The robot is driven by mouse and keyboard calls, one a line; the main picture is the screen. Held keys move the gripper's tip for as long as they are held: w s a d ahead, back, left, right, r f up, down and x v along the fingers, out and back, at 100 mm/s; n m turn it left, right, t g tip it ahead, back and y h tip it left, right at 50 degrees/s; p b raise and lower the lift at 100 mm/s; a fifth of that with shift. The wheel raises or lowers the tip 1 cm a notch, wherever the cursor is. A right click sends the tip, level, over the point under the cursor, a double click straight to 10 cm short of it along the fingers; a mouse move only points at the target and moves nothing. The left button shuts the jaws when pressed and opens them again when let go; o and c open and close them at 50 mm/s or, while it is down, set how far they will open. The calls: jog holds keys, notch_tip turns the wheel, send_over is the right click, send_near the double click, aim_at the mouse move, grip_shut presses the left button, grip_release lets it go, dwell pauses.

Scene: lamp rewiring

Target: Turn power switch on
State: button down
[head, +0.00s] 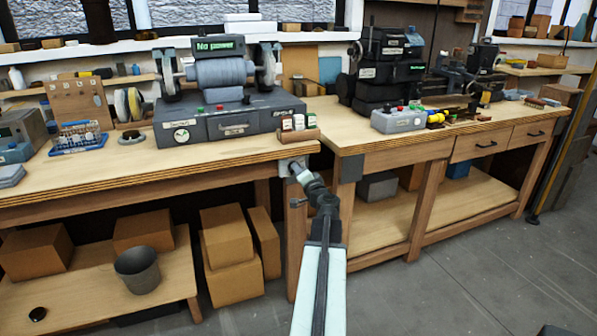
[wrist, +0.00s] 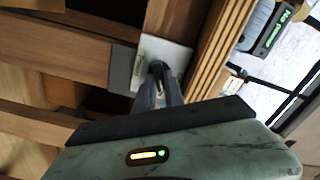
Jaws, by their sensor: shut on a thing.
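The power switch is a pale plate (wrist: 178,52) fixed to the front of the wooden bench leg, with a dark lever (wrist: 156,68) standing out of it. In the head view, the pale plate (head: 285,164) shows at the front right corner of the left bench, largely covered by my gripper. My gripper (wrist: 164,86) is at the plate, its fingers shut on the dark lever. It also shows in the head view (head: 297,170), reaching the bench corner from below. The fingertips hide part of the lever. A display (head: 218,44) on the winding machine reads "No power".
The left bench (head: 90,188) carries the machine and small parts. The right bench (head: 345,135) stands just to the right, with drawers. Cardboard boxes (head: 232,275) and a dark bucket (head: 138,272) are below. The floor at right is clear.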

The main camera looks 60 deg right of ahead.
jog(key=m, duration=0.5)
jog(key=shift+s+f+m, duration=0.15)
jog(key=shift+m, duration=0.25)
dwell(0.4)
jog(key=c, duration=1.4)
grip_release()
jog(key=shift+c, duration=0.2)
jog(key=v, duration=0.7)
jog(key=shift+s+a, duration=0.2)
jog(key=shift+s, duration=0.1)
